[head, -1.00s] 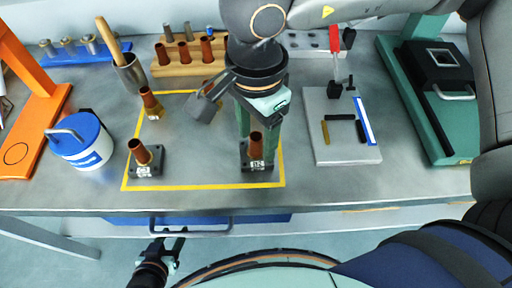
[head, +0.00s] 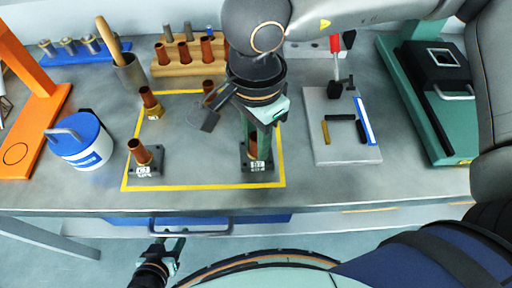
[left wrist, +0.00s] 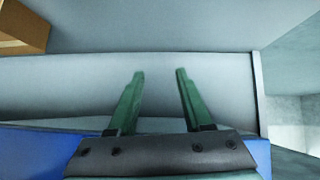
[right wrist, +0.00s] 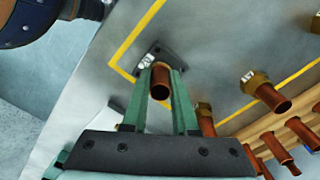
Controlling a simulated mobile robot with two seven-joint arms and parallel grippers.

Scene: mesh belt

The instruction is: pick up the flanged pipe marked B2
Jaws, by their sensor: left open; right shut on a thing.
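The flanged pipe marked B2 (head: 252,148) is a copper tube standing on a dark square flange at the front right corner of the yellow outline; its small label is hard to read. My right gripper (head: 260,145) is shut on this tube from above, hiding most of it. In the right wrist view the tube (right wrist: 161,82) stands between the fingers (right wrist: 160,88), with the flange (right wrist: 162,58) on the bench beyond. My left gripper (head: 178,243) is open and empty in front of the bench; its spread fingers (left wrist: 160,75) show in the left wrist view.
Another flanged pipe (head: 140,152) stands at the outline's front left, and a brass-collared pipe (head: 150,100) behind it. A blue-lidded tub (head: 82,148) is left, a grey plate with tools (head: 325,150) right. A wooden rack of copper pipes (head: 180,68) stands behind.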

